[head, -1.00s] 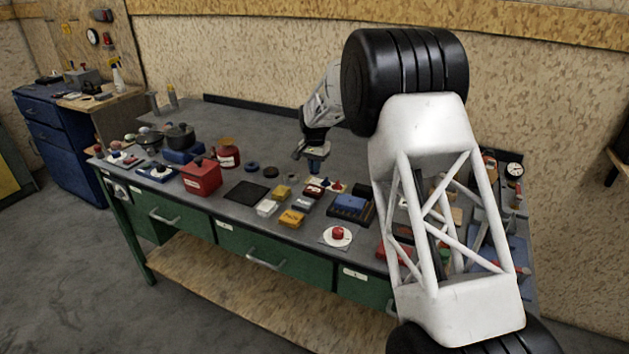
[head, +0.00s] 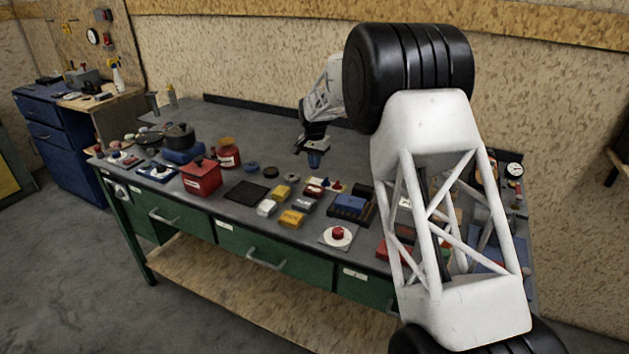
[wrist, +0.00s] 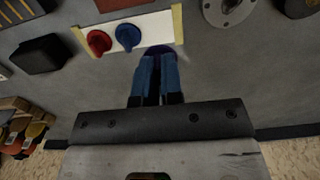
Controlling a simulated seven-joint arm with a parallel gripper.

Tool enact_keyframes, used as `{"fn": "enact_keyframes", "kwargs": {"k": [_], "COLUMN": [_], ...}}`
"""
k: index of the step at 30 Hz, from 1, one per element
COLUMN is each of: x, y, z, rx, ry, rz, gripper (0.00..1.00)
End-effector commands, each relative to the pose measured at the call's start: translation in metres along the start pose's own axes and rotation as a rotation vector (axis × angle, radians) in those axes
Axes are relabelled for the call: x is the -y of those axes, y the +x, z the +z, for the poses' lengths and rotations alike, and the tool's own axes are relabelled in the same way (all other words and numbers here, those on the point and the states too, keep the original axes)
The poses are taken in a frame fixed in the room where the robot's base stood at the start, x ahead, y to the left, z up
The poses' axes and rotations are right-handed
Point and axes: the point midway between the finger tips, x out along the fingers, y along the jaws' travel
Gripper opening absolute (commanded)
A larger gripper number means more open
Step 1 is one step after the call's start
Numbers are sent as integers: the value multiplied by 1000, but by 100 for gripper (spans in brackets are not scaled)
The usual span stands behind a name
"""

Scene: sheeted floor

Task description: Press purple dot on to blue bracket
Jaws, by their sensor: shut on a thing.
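My gripper (head: 314,161) is over the middle of the bench in the head view, with blue fingers pointing down. In the wrist view my gripper (wrist: 160,58) has its fingers close together, shut on a dark purple disc, the purple dot (wrist: 178,51). The fingers cover most of the disc, and only its edge shows. I cannot tell whether it touches the bench. A blue block (head: 350,202) on a dark base stands nearer the front, to the right of my gripper. I cannot tell whether this is the blue bracket.
A white board (wrist: 150,28) with yellow ends, a red knob (wrist: 99,42) and a blue knob (wrist: 128,36) lies beside the fingertips. A black block (wrist: 38,53) is at left. A red box (head: 201,178) and several small blocks crowd the bench front. The back is clear.

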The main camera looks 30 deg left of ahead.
Motion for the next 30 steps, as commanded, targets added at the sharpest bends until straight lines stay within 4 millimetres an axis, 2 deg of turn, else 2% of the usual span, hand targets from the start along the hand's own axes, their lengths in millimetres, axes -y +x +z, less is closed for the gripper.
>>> {"fn": "enact_keyframes", "kwargs": {"k": [10, 20, 21, 22, 30], "x": [0, 0, 0, 0, -2], "y": [-22, -24, -24, -24, -25], "z": [0, 0, 0, 0, 1], "rx": [0, 0, 0, 0, 0], "ry": [0, 0, 0, 0, 0], "rz": [0, 0, 0, 0, 0], "gripper": [0, 0, 2, 0, 0]}}
